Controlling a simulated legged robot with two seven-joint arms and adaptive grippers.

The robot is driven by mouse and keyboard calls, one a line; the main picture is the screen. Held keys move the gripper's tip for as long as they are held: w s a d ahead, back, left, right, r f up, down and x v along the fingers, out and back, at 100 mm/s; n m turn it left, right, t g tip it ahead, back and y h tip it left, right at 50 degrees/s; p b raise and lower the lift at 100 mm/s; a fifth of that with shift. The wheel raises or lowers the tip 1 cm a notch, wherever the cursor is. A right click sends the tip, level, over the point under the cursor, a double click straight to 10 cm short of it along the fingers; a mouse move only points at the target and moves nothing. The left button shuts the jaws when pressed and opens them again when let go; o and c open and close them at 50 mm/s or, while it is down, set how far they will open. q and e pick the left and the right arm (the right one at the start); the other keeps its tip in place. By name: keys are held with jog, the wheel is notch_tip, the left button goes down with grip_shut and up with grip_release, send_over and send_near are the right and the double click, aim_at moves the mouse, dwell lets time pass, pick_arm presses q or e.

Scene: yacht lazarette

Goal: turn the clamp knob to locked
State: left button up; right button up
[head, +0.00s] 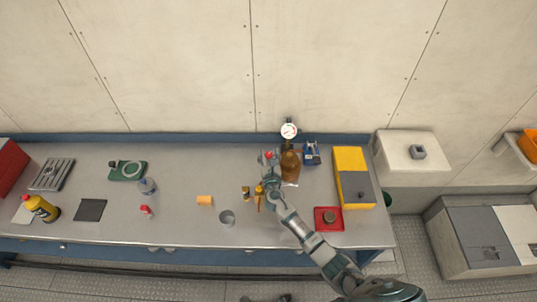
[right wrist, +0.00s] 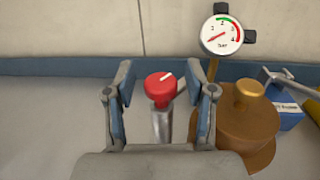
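The clamp knob (right wrist: 158,90) is red with a white pointer mark toward its upper right, and it sits on a grey metal post (right wrist: 161,126). In the head view the red knob (head: 269,155) is a small spot near the back of the bench. My right gripper (right wrist: 162,92) is open, one finger on each side of the knob, with visible gaps on both sides. In the head view the right gripper (head: 268,158) reaches the knob from the front right. My left gripper is out of view. No lock markings are legible.
A brown vessel (right wrist: 232,130) with a brass cap stands close right of the right finger. A pressure gauge (head: 289,130) rises behind it. A blue item (head: 312,153) and a yellow-and-grey box (head: 353,178) are farther right. Bench space left of the knob is clear.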

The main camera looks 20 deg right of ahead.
jog(key=shift+s, duration=0.25)
jog(key=s+a, duration=0.2)
jog(key=s, duration=0.9)
jog(key=shift+o, duration=0.3)
jog(key=shift+s, duration=0.1)
